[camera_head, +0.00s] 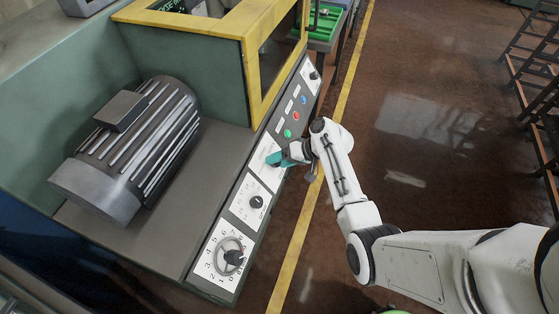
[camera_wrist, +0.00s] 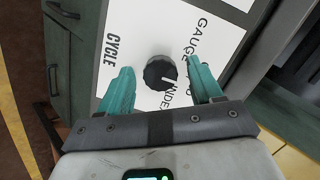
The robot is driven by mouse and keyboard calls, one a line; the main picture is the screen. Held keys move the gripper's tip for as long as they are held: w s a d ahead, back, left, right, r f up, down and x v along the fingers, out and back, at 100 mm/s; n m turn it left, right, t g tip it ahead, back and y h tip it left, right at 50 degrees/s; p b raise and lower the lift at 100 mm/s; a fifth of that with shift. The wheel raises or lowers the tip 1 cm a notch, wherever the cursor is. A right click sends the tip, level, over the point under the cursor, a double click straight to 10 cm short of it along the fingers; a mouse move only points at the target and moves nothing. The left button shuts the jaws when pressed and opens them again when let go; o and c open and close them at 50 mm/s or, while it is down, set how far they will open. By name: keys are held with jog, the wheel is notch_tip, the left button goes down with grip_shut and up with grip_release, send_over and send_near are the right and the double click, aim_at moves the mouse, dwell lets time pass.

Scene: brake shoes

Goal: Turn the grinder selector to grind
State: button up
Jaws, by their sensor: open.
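A black round selector knob (camera_wrist: 160,73) sits on a white label plate (camera_wrist: 205,40) in the wrist view. In the head view my gripper (camera_head: 277,158) is at the sloped control panel and hides this knob.
The panel also carries a green button (camera_head: 288,133), a red button (camera_head: 296,116), a blue button (camera_head: 304,100), another black knob (camera_head: 257,202) and a numbered dial with a handle (camera_head: 232,257). A grey motor (camera_head: 135,145) stands on the machine. Open floor (camera_head: 430,120) lies right.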

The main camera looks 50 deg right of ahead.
jog(key=v, duration=1)
jog(key=shift+s, duration=0.15)
jog(key=shift+r, duration=0.1)
